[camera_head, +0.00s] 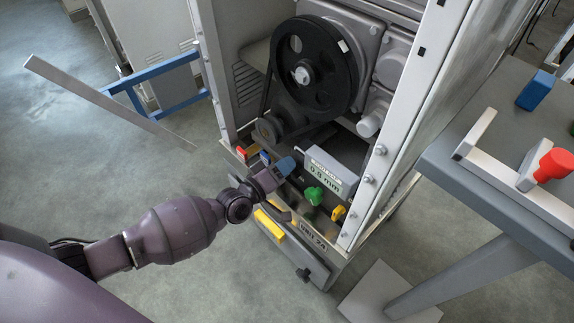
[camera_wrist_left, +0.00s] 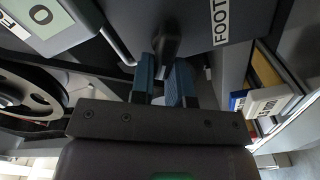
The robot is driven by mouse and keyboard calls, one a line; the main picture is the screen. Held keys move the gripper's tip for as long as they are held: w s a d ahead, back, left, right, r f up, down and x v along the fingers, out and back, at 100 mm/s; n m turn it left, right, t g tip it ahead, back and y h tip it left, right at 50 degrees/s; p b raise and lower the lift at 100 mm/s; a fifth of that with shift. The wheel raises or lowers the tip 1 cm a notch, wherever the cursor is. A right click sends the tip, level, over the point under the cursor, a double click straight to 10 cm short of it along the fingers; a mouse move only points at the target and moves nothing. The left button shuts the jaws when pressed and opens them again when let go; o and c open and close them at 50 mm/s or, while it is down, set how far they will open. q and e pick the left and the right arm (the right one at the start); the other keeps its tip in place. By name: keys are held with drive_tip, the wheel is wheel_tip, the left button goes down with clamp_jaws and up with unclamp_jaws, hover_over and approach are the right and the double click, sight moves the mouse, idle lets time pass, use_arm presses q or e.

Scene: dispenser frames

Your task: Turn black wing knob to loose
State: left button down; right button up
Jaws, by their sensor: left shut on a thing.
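The black wing knob (camera_wrist_left: 168,38) sits on a dark panel in the left wrist view, beside a white label reading "FOOT". My left gripper (camera_wrist_left: 163,72) has its blue fingertips on either side of the knob's near part and is shut on it. In the head view, my left gripper (camera_head: 286,166) reaches from the left into the lower part of the machine frame, just left of the grey display box (camera_head: 325,172). The knob is hidden behind the fingertips there. Which way its wings point is hard to tell. My right gripper is not in view.
A green knob (camera_head: 314,195) and a yellow knob (camera_head: 338,213) stand right of my gripper. A large black pulley (camera_head: 315,65) is above. A yellow block (camera_head: 269,224) and another dark knob (camera_head: 304,273) are lower. A grey table (camera_head: 480,225) is at right.

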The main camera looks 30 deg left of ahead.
use_arm(q)
drive_tip(key=n, duration=0.1)
drive_tip(key=n+b, duration=0.1)
drive_tip(key=shift+f+n, duration=0.4)
drive_tip(key=shift+f+n+b, duration=0.1)
drive_tip(key=shift+n+b, duration=0.3)
drive_tip(key=shift+n, duration=0.6)
drive_tip(key=shift+w+n, duration=0.1)
drive_tip(key=shift+n, duration=0.5)
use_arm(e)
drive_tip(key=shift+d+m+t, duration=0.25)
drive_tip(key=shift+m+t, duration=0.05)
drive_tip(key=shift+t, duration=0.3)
use_arm(q)
drive_tip(key=shift+b, duration=0.3)
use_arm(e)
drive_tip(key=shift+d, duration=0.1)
use_arm(q)
drive_tip(key=c, duration=1.2)
unclamp_jaws()
drive_tip(key=shift+o, duration=0.5)
drive_tip(key=shift+w+d, duration=0.15)
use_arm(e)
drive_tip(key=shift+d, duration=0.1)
